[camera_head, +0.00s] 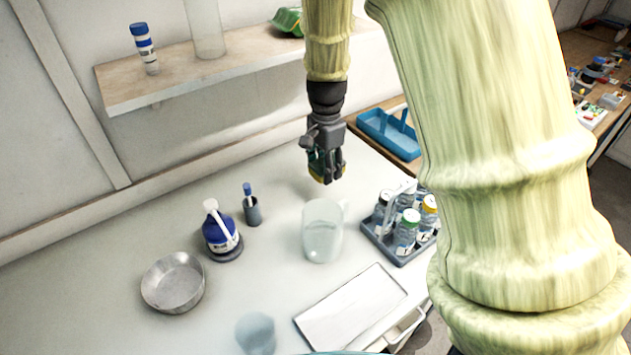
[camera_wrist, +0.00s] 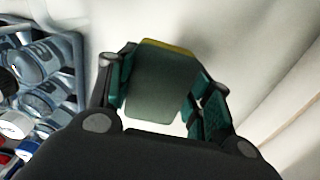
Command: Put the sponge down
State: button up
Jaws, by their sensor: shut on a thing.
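My gripper (camera_head: 326,172) is above the back part of the white bench, behind the clear jug. It is shut on the sponge. In the wrist view the sponge (camera_wrist: 158,85) sits between the two fingers of my gripper (camera_wrist: 160,95), with a dark green face and a yellow edge. In the head view only a small yellow-green part of the sponge (camera_head: 317,172) shows between the fingers. The sponge appears to be held above the bench, but the exact gap is hard to tell.
A clear jug (camera_head: 322,240) stands in front of my gripper. A bottle rack (camera_head: 385,240) is to the right, a blue tray (camera_head: 387,133) behind it. A blue bottle (camera_head: 220,232), small cup (camera_head: 253,212) and metal bowl (camera_head: 173,284) stand left. Bench beneath the shelf (camera_head: 175,80) is clear.

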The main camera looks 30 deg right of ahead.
aim_at(316, 190)
notch_tip(316, 190, down, 8)
jog(key=shift+r+p, duration=0.1)
jog(key=shift+p, duration=0.6)
jog(key=w+p, duration=0.1)
jog(key=w, duration=0.1)
jog(key=w+p, duration=0.1)
jog(key=w, duration=0.1)
jog(key=shift+a+f+p, duration=0.3)
jog(key=shift+s+f, duration=0.1)
jog(key=shift+f, duration=0.25)
jog(key=shift+f, duration=0.1)
jog(key=o, duration=1.1)
jog(key=shift+r+b, duration=1.05)
jog(key=shift+r, duration=2.8)
